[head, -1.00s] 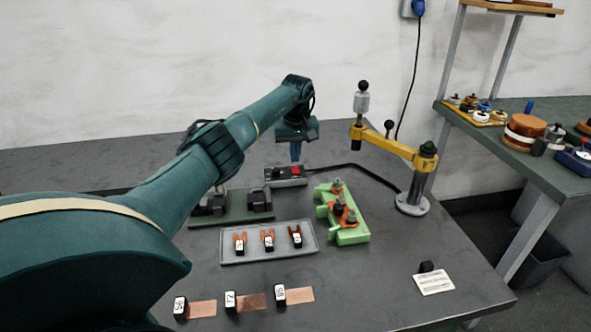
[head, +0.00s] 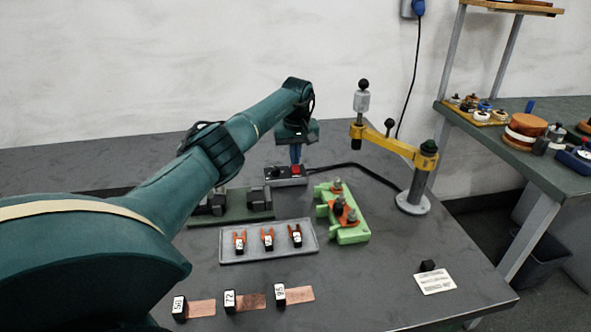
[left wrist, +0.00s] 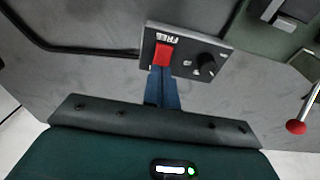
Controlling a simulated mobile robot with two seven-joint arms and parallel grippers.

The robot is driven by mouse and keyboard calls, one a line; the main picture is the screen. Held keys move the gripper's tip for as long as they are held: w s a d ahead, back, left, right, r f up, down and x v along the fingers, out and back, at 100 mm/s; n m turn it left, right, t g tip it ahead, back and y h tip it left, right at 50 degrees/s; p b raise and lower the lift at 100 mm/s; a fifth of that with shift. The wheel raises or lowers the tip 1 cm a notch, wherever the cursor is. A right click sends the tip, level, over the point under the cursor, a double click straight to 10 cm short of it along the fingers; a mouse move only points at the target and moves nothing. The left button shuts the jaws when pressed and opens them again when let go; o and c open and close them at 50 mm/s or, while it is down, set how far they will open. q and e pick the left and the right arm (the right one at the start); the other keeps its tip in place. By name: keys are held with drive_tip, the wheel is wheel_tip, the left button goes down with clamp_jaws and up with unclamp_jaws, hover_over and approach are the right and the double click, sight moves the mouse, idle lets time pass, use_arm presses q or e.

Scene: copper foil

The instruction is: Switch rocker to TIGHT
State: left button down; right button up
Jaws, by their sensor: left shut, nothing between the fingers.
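The switch box (head: 284,177) is a small grey box with a dark top at the back of the table. In the left wrist view the box (left wrist: 186,50) carries a red rocker (left wrist: 163,54), a black round knob (left wrist: 206,63) and the word FREE, upside down, beside the rocker. My left gripper (head: 297,161) points down over the box. Its blue fingers (left wrist: 162,77) are shut and empty, with the tips at the rocker's near end; whether they touch it I cannot tell. The word TIGHT does not show. My right gripper is not in view.
A grey tray (head: 238,257) with several orange-and-black pieces lies in front. A green fixture (head: 352,236) and a yellow-armed post (head: 390,146) stand right. Copper strips (head: 250,302) with numbered black blocks lie nearest. A black cable (head: 345,165) leaves the box. The right table area is mostly clear.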

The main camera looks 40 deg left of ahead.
sight(295, 168)
use_arm(q)
drive_tip(key=shift+f+b, duration=0.4)
drive_tip(key=shift+f, duration=0.25)
idle(0.3)
drive_tip(key=shift+r+p, duration=0.8)
drive_tip(key=shift+r, duration=0.15)
drive_tip(key=shift+r+p, duration=2)
drive_tip(key=shift+r, duration=0.6)
drive_tip(key=shift+f, duration=0.1)
